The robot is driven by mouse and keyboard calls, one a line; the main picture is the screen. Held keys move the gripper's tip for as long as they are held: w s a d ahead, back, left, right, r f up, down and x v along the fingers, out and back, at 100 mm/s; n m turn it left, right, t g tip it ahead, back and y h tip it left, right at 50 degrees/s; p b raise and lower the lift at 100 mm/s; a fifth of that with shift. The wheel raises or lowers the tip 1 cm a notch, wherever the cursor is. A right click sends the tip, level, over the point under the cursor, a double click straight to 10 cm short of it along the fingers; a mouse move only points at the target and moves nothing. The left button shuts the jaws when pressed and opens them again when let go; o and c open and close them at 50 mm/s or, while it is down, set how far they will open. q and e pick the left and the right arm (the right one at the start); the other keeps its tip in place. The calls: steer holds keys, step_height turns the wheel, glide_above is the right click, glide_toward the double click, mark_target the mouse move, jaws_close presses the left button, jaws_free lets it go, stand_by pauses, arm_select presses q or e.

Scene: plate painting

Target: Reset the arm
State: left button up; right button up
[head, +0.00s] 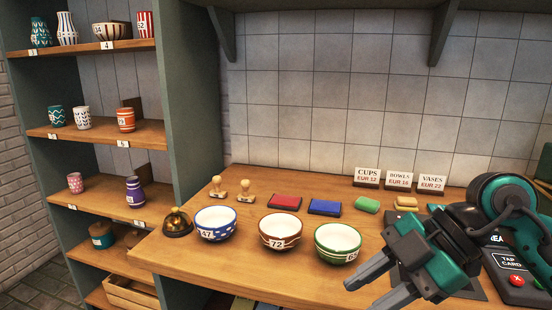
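My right arm comes in from the right, and its gripper (380,285) hangs over the front right part of the wooden counter (330,195). Its two grey fingers are apart, with nothing seen between them. The fingertips point to the lower left, in front of and to the right of the green bowl (337,243). My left gripper is not in view.
A blue bowl (215,223) and a brown bowl (280,231) stand left of the green one. A bell (177,222), two wooden stamps (245,192), a red pad (285,202), a blue pad (324,207) and sponges (367,205) lie around them. A card terminal (513,262) is at right. Shelves (95,133) hold cups and vases.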

steer(key=s+a+r+n+y, duration=0.1)
steer(key=a+r+y, duration=0.2)
steer(key=a+y, duration=0.6)
steer(key=w+d+f+m+t+h, duration=0.35)
steer(key=d+f+m+t, duration=0.2)
steer(key=m+t, duration=0.3)
steer(key=w+d+f+m+t+h, duration=0.35)
steer(key=f+m+t, duration=0.25)
steer(key=m+t, duration=0.3)
steer(key=s+d+f+m+g+h, duration=0.1)
steer(key=s+f+g+h, duration=0.1)
steer(key=f, duration=0.6)
steer(key=s+d+f+m+g+h, duration=0.1)
steer(key=s+d+f+g+h, duration=0.1)
steer(key=s+f+h, duration=0.2)
steer(key=s+d+f+m+g+h, duration=0.1)
steer(key=s+d+f+g+h, duration=0.1)
steer(key=s+f, duration=0.5)
step_height(320, 180, down, 5)
steer(key=shift+d+r+g+h+p, duration=0.1)
steer(key=shift+d+g+h+p, duration=0.05)
steer(key=shift+g+h+p, duration=0.2)
